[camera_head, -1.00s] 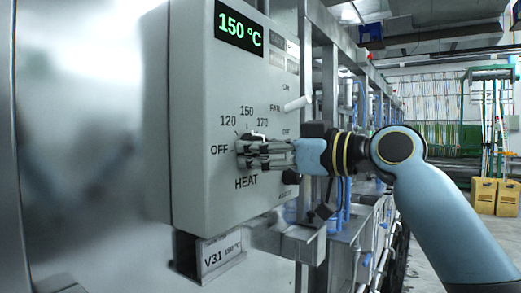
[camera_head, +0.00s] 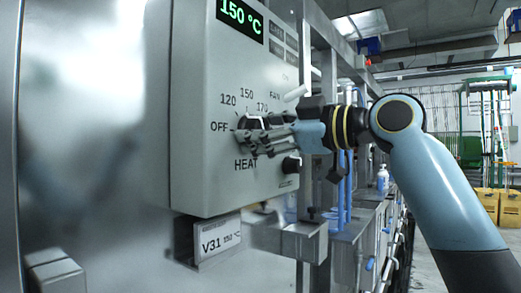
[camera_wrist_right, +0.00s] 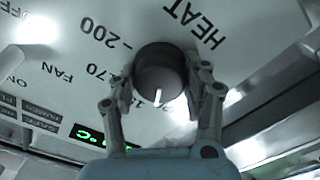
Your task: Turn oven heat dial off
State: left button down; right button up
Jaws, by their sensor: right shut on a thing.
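The oven heat dial is a round dark knob (camera_wrist_right: 160,75) with a white pointer line on the panel. It also shows in the head view (camera_head: 250,122), partly covered by my gripper, above the word HEAT. My right gripper (camera_head: 262,136) is shut on the dial, its fingers tilted against the panel. In the right wrist view the gripper (camera_wrist_right: 160,92) has one finger on each side of the knob. The pointer points down there, towards the gripper; the number it faces is hidden. My left gripper is in neither view.
The grey control box (camera_head: 205,175) carries a green display (camera_head: 240,18) reading 150 °C. A white lever (camera_head: 295,93) and a small black knob (camera_head: 291,164) are close to my gripper. A V3.1 label plate (camera_head: 217,238) hangs below.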

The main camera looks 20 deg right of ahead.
jog(key=n+b, duration=0.2)
jog(key=shift+f+n, duration=0.2)
jog(key=shift+n, duration=0.2)
jog(key=n+b, duration=0.3)
jog(key=shift+n, duration=0.3)
jog(key=n+b, duration=0.2)
jog(key=n, duration=0.1)
jog(key=shift+n+b, duration=0.65)
jog(key=shift+n, duration=0.85)
jog(key=o, duration=1.2)
jog(key=shift+r, duration=0.1)
jog(key=shift+c, duration=0.2)
jog(key=v, duration=1.2)
